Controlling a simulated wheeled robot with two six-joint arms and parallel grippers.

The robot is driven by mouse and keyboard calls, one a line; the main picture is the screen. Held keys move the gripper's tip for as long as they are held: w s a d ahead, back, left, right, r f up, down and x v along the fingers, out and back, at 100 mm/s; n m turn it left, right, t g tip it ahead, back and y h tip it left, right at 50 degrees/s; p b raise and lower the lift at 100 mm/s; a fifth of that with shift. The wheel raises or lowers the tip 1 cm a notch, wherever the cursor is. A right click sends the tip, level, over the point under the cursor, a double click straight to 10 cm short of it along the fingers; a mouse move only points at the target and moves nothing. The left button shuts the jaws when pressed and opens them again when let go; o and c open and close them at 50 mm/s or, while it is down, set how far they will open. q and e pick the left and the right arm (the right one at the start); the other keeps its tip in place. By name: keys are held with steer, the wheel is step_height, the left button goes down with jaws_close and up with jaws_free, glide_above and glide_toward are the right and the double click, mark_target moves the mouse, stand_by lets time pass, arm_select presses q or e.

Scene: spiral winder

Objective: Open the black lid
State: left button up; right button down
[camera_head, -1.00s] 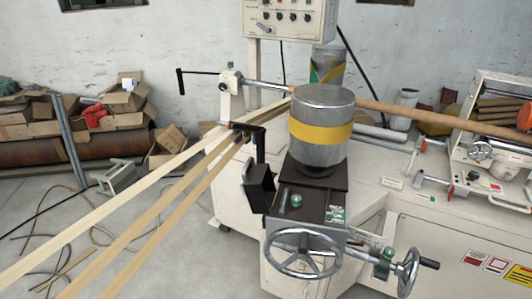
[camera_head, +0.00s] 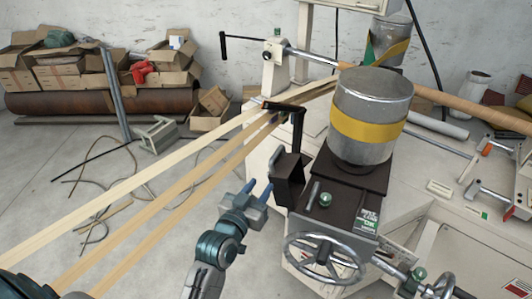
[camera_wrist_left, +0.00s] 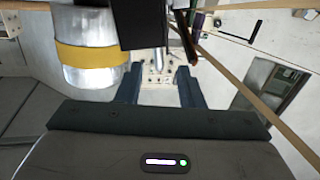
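A black box-like part (camera_head: 289,182), which seems to be the black lid, sits upright on the left side of the winder below a black bracket. Whether it is a separate lid is hard to tell. My left gripper (camera_head: 258,190) is just left of it in the head view, fingers pointing up toward it, apart from it. In the left wrist view the two fingers (camera_wrist_left: 158,85) are spread with nothing held between them. A black part (camera_wrist_left: 145,22) hangs above the fingertips there, cut by the top edge. My right gripper is in neither view.
A grey drum (camera_head: 370,110) with a yellow band stands right of the black part. A handwheel (camera_head: 325,259) is below it. Pale strips (camera_head: 160,190) run diagonally from lower left to the machine. Cardboard boxes (camera_head: 105,70) lie at the back left.

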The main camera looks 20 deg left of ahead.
mark_target(270, 164)
arm_select(q)
steer(key=w+r+p, duration=0.1)
steer(key=w, duration=0.2)
steer(key=w+p, duration=0.1)
steer(key=w, duration=0.2)
steer(key=w+r+p, duration=0.1)
steer(key=w, duration=0.2)
steer(key=shift+w+d+r+p, duration=0.2)
steer(key=shift+r+p, duration=0.1)
steer(key=shift+p, duration=0.05)
steer(key=shift+w+f, duration=0.1)
steer(key=shift+w, duration=0.35)
steer(key=shift+d, duration=0.1)
jaws_close()
